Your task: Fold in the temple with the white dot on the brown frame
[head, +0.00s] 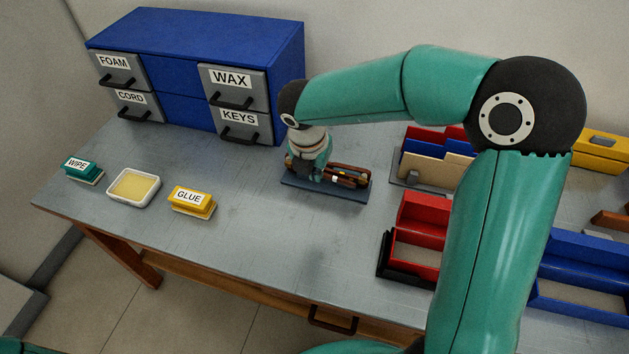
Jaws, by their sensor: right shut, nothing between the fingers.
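The brown frame (347,175) lies on a dark blue-grey tray (340,194) near the middle of the table. Dark brown bars of it stick out to the right of my right gripper; the rest is hidden behind the gripper. Small pale and yellow spots show on it, but I cannot tell which temple has the white dot or how far either is folded. My right gripper (318,178) points down over the left part of the tray, close to the frame. It is shut with nothing held; I cannot tell whether it touches the frame. My left gripper is out of view.
A blue drawer cabinet (180,85) stands behind at the left. A WIPE block (83,169), a yellow-filled dish (134,188) and a GLUE block (192,201) lie at the left. Red bins (415,235) and a blue bin (582,270) stand right. The table front is clear.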

